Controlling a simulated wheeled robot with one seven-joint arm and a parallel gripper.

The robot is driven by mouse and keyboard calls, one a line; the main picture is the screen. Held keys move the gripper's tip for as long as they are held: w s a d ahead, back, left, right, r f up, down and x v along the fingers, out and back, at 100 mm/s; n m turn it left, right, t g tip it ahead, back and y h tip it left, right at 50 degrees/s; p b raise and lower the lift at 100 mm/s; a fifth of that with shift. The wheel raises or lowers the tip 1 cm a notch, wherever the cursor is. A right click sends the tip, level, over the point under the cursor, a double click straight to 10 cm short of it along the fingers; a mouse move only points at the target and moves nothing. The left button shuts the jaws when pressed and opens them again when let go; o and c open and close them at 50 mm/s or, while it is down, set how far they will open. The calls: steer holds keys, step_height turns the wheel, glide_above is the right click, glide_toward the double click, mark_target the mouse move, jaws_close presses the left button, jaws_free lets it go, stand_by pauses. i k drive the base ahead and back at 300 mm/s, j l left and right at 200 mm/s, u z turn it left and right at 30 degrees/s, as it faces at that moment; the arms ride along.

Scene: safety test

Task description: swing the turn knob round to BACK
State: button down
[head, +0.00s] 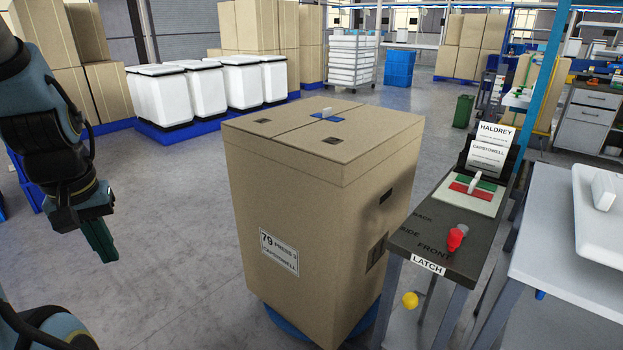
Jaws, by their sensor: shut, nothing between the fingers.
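The dark panel (448,232) stands right of a tall carton. My gripper (104,246) hangs at the far left, pointing down, shut and empty, well apart from the panel with the carton between.
The large carton (285,185) stands on a blue base in the middle, close beside the panel. A yellow ball (410,300) sits under the panel's near end. A printed card (490,146) stands behind the lever. A pale table (570,270) is at right. Floor left of the carton is clear.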

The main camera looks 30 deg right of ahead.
mark_target(454, 239)
steer(key=l+z, duration=0.3)
steer(key=i+l+z, duration=0.15)
steer(key=l+z, duration=0.2)
steer(key=i+l+z, duration=0.1)
steer(key=l+z, duration=0.2)
